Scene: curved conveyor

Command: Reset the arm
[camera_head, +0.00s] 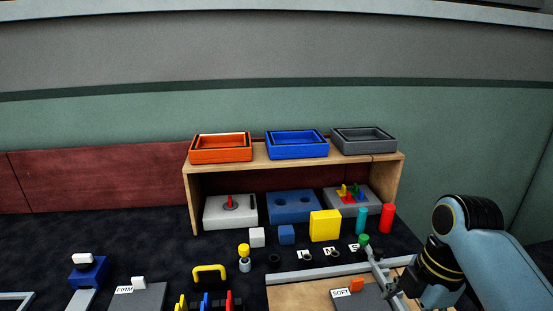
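My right arm comes in from the lower right, blue with black joints and yellow rings at the wrist. Its gripper (385,280) is low over the right part of the wooden board (300,296), beside the grey block labelled SOFT (362,298). The fingers are small and overlap grey parts behind them, so I cannot tell if they are open or hold anything. A green-topped piece (363,240) stands just beyond the gripper. My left arm and gripper are not in view.
A wooden shelf (262,161) carries orange (221,158), blue (297,154) and grey (364,149) trays. Beneath and before it stand fixtures, a yellow block (325,225), cyan (361,220) and red (387,218) cylinders. A yellow handle (210,269) is front left.

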